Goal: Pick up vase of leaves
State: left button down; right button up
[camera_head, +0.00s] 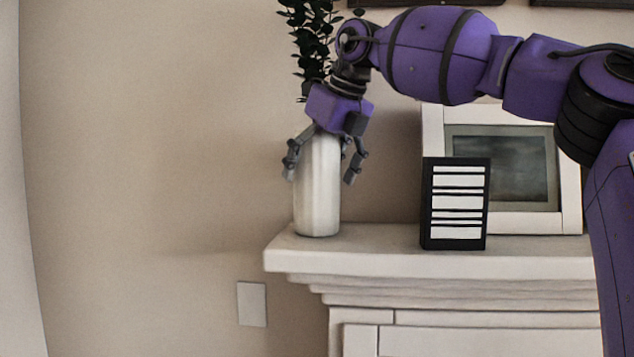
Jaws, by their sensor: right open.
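The vase (317,205) is tall and white and stands upright near the left end of the mantel shelf. Dark green leaves (311,40) rise from its top, partly hidden by my right arm. My right gripper (321,178) comes in from the right and points down at the vase's upper part. Its fingers are open, one on each side of the vase in the picture. I cannot tell whether they touch it. The gripper's palm hides the vase's mouth. My left gripper is not in view.
The pale mantel shelf (370,257) ends just left of the vase. A black box with white stripes (455,204) stands right of the vase, in front of a white-framed picture (571,190). A light plate (252,304) is on the wall below. Bare shelf lies between vase and box.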

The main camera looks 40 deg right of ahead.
jog(key=shift+w+f, duration=0.15)
jog(key=shift+f, duration=0.05)
jog(key=c, duration=1.8)
jog(key=shift+c, duration=0.8)
jog(key=shift+r, duration=0.1)
